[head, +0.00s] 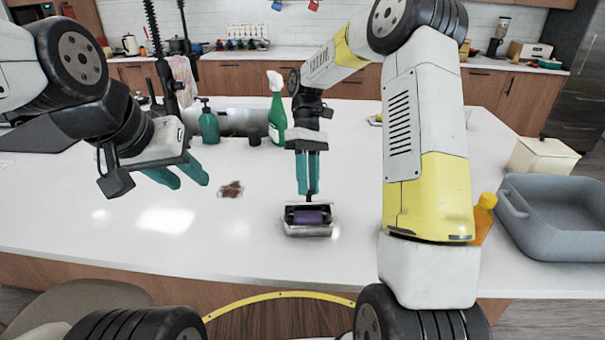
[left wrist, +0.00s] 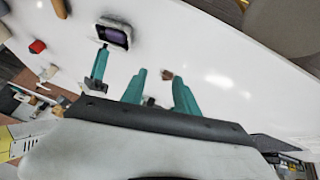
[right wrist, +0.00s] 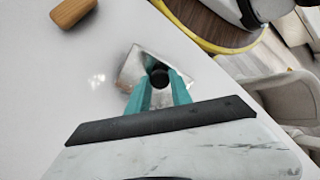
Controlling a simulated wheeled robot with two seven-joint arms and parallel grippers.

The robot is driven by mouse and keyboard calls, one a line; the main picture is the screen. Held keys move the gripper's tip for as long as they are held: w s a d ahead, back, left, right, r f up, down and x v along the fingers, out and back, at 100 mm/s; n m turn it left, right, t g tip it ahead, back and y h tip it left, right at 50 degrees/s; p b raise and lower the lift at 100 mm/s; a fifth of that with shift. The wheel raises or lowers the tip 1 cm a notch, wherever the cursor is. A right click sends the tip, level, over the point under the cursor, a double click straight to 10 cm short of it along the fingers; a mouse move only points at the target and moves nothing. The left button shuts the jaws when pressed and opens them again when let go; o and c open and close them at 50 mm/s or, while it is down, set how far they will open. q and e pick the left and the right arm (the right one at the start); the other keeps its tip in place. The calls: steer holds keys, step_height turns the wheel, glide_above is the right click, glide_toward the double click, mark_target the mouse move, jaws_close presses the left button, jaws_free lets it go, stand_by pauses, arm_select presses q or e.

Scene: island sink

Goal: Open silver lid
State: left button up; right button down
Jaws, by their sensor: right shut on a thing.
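A small silver piece (head: 308,231) stands on the white counter, with a dark opening and something purple inside. It also shows in the left wrist view (left wrist: 113,36). In the right wrist view its silver top (right wrist: 135,67) has a round black knob (right wrist: 159,74). My right gripper (head: 308,192) points straight down at it, its teal fingers shut on the knob. My left gripper (head: 182,176) is open and empty above the counter, left of a brown patch.
The brown patch (head: 231,189) lies flat on the counter. A green spray bottle (head: 276,110) and a green soap bottle (head: 209,124) stand behind. A grey tub (head: 565,215), an orange bottle (head: 484,215) and a cream box (head: 541,157) are at right. The front counter is clear.

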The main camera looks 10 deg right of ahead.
mark_target(308, 197)
arm_select(q)
steer(key=shift+c, duration=0.5)
